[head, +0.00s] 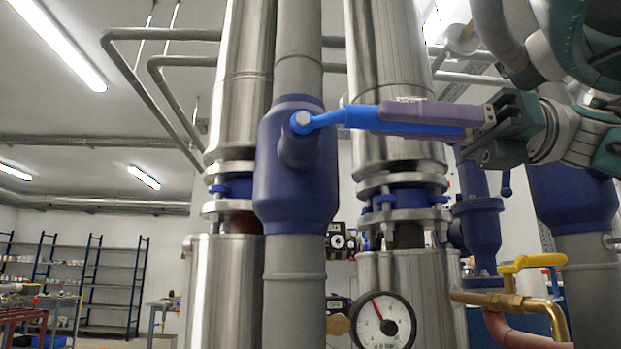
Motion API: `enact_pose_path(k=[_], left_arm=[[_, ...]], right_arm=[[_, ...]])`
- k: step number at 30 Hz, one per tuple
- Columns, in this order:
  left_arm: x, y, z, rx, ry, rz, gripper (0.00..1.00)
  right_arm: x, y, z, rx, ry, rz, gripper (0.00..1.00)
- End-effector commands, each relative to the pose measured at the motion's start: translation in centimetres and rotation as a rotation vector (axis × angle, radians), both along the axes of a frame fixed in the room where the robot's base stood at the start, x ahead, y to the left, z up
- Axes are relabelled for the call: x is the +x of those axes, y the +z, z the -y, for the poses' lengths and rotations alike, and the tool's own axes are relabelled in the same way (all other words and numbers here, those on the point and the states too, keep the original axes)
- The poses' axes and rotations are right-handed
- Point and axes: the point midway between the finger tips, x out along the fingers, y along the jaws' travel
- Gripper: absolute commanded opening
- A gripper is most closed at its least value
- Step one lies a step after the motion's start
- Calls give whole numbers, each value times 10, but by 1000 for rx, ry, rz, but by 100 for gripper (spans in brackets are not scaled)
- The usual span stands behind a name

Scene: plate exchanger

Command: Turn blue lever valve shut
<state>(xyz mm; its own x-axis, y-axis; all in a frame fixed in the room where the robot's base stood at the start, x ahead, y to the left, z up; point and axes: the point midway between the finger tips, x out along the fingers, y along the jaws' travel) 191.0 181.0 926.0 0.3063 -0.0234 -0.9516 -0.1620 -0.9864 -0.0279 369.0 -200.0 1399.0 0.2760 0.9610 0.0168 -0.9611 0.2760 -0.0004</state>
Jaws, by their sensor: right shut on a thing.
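The blue lever (345,117) is fixed by a bolt to the dark blue valve body (294,185) on a vertical grey pipe. The lever points right, about level, across the pipe. My right gripper (430,116) comes in from the right. Its long mauve fingers are shut on the lever's outer handle part, one finger showing along its upper side, and hide much of the handle. My left gripper is not in the head view.
A round pressure gauge (384,322) sits below the lever on a steel pipe. A yellow-handled brass valve (520,300) is at lower right. Steel pipes (385,80) stand close behind the lever. Open room with blue shelving (110,280) lies far left.

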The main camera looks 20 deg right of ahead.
Motion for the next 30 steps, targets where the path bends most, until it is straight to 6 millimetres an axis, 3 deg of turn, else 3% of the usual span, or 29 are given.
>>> enact_pose_path(k=[6,7,15,23,30], left_arm=[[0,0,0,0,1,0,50],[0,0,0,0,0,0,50],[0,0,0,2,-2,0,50],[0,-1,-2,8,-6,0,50],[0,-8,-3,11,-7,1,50]], right_arm=[[1,-5,-1,-12,1,-10,0],[1,-5,-1,-12,1,-10,22],[1,-2,-1,-6,0,-4,51],[0,-1,1,-4,-1,-2,51],[-9,-3,36,-3,-6,-3,51]])
